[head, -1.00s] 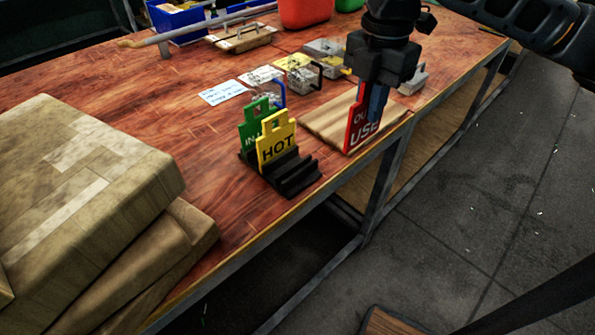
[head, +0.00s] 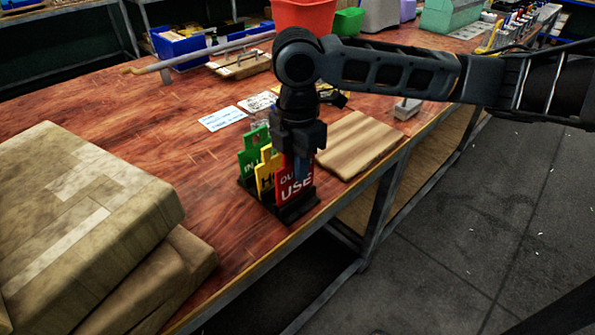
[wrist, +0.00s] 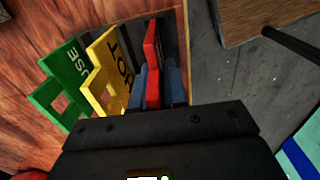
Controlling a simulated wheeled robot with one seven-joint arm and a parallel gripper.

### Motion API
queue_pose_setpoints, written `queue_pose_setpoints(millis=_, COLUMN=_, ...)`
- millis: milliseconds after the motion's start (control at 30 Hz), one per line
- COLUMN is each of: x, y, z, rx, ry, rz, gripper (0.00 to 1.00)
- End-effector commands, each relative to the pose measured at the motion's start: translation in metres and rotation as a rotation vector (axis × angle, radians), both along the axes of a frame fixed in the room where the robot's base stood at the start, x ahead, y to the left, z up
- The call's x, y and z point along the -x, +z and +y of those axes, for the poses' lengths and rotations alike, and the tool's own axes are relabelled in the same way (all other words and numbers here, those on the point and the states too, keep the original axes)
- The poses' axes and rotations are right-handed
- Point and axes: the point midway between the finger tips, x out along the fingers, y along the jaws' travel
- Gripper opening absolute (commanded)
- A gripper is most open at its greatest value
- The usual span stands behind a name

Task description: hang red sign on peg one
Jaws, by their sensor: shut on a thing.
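The red sign (head: 293,192), with "USE" in white letters, is upright at the near end of the black slotted rack (head: 310,208). My gripper (head: 300,172) is shut on it from above. In the wrist view the blue fingers close on both sides of the red sign (wrist: 153,50). I cannot tell if its lower edge is seated in a slot. The yellow "HOT" sign (head: 265,178) and the green sign (head: 246,158) stand in the rack beside it. I cannot make out a peg marked one.
A bare wooden board (head: 362,145) lies right of the rack. White cards (head: 222,119) and a wooden block with a handle (head: 240,65) lie behind. The table's front edge is close to the rack.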

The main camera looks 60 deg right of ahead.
Motion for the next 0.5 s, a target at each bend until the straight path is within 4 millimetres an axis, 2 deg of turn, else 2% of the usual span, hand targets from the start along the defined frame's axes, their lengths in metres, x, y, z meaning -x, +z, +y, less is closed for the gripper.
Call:
queue_pose_setpoints(millis=200, x=0.001, y=-0.021, z=0.000, rx=0.001, ry=-0.001, rz=0.001, gripper=0.00)
queue_pose_setpoints(millis=500, x=0.001, y=-0.025, z=0.000, rx=0.000, ry=0.000, rz=0.001, gripper=0.00)
